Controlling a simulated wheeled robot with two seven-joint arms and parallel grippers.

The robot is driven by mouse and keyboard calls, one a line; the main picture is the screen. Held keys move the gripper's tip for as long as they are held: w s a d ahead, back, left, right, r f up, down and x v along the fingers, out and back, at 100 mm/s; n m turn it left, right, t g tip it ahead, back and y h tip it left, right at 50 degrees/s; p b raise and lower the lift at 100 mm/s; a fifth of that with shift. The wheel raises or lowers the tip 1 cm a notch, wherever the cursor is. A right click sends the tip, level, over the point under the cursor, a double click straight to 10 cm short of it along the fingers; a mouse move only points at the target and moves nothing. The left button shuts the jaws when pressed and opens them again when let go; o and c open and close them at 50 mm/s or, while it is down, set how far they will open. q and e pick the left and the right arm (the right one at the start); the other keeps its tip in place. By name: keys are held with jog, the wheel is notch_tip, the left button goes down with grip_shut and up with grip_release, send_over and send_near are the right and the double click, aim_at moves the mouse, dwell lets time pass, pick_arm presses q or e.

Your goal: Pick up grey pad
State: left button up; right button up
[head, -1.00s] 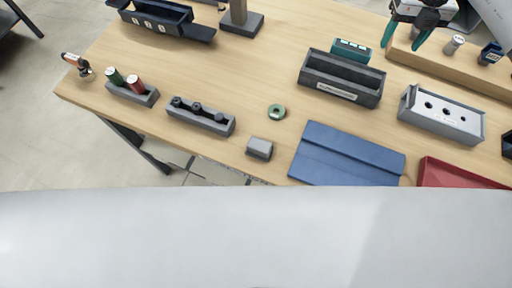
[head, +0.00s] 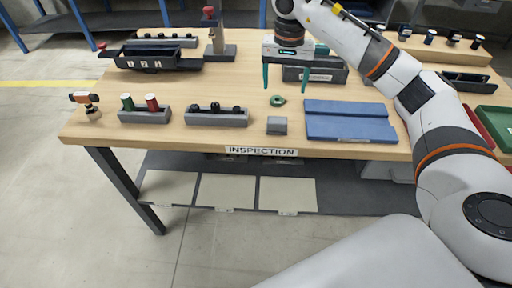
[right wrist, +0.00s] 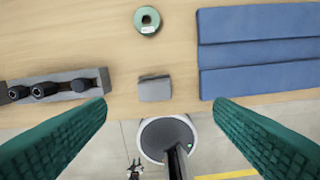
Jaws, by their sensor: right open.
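The grey pad (head: 277,125) is a small grey block on the wooden table near its front edge, left of the blue mat. It also shows in the right wrist view (right wrist: 155,88), ahead of the fingers and between their lines. My right gripper (head: 286,88) is open and empty, pointing down above the table, with its green fingers apart. In the head view its fingertips appear behind and above the pad, not touching it. In the right wrist view the fingers (right wrist: 160,105) frame the lower left and right. My left gripper is not in view.
A green ring (head: 278,100) lies just behind the pad. The blue mat (head: 350,122) lies to its right and a grey holder with black knobs (head: 216,118) to its left. A dark box (head: 322,75) stands behind. Bare wood separates them.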

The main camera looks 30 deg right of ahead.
jog(key=n, duration=0.1)
jog(key=p, duration=0.1)
send_over(277, 119)
jog(key=d, duration=0.1)
notch_tip(277, 119, down, 7)
jog(key=shift+r, duration=0.2)
jog(key=f, duration=0.1)
jog(key=f+p, duration=0.1)
jog(key=f, duration=0.1)
jog(key=a+f+p, duration=0.1)
jog(key=f, duration=0.1)
jog(key=shift+s+f, duration=0.15)
jog(key=shift+f, duration=0.4)
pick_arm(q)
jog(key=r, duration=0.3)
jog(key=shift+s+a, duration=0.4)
pick_arm(e)
jog(key=shift+c, duration=0.4)
jog(key=c, duration=1)
jog(key=shift+r, duration=0.1)
